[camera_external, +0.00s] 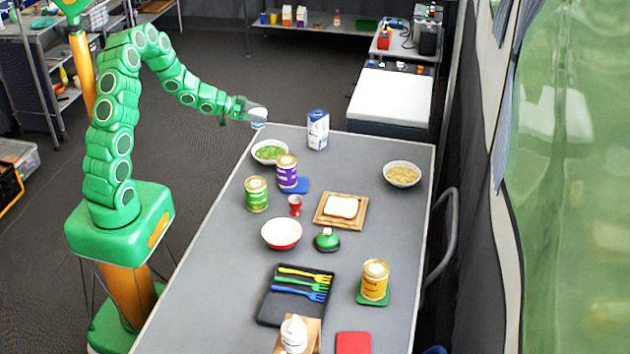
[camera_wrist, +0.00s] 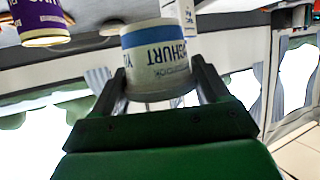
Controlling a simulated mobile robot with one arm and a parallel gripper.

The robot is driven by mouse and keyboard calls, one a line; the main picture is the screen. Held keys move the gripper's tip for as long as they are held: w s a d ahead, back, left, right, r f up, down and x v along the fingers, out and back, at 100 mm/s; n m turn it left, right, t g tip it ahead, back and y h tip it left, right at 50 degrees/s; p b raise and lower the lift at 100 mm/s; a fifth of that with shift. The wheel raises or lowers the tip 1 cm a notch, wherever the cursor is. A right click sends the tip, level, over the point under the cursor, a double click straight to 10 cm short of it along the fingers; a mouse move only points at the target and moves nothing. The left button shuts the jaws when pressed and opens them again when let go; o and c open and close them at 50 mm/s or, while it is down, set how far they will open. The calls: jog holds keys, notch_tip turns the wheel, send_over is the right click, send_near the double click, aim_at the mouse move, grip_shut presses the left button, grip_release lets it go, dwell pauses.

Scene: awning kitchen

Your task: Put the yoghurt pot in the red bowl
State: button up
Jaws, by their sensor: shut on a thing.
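The yoghurt pot (camera_wrist: 157,60) is white with a blue band and the letters "YOGHURT", which read upside down in the wrist view. My gripper (camera_wrist: 158,92) is shut on it, one dark finger on each side. In the external view my gripper (camera_external: 250,110) holds the pot (camera_external: 258,116) at the far left corner of the table, seemingly above the edge; the exact height is hard to tell. The red bowl (camera_external: 282,235), red outside and white inside, sits in the middle of the table, well nearer the camera than my gripper. It looks empty.
Between gripper and bowl on the grey table (camera_external: 225,262) stand a bowl of green food (camera_external: 269,152), a purple can (camera_external: 287,172), a green can (camera_external: 256,194) and a red egg cup (camera_external: 295,205). A milk carton (camera_external: 318,130) stands right of the gripper.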

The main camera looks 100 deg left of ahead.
jog(key=w+d+r+m+h, duration=0.4)
jog(key=w+d, duration=0.3)
jog(key=d, duration=0.4)
jog(key=w+d+r+m+h, duration=0.2)
jog(key=w+d+m+h, duration=0.25)
jog(key=w+d, duration=0.4)
jog(key=s+d+f+m+g+h, duration=0.1)
jog(key=s+d+m+g+h, duration=0.25)
jog(key=d, duration=0.95)
jog(key=s+d+m+g+h, duration=0.2)
jog(key=s+d+m+h, duration=0.15)
jog(key=d, duration=0.95)
jog(key=w+a+f, duration=0.3)
jog(key=w+f, duration=0.6)
jog(key=w, duration=0.4)
jog(key=shift+w+a+f+h, duration=0.2)
jog(key=shift+w+f+h, duration=0.05)
jog(key=shift+h, duration=0.2)
jog(key=shift+w+f, duration=0.1)
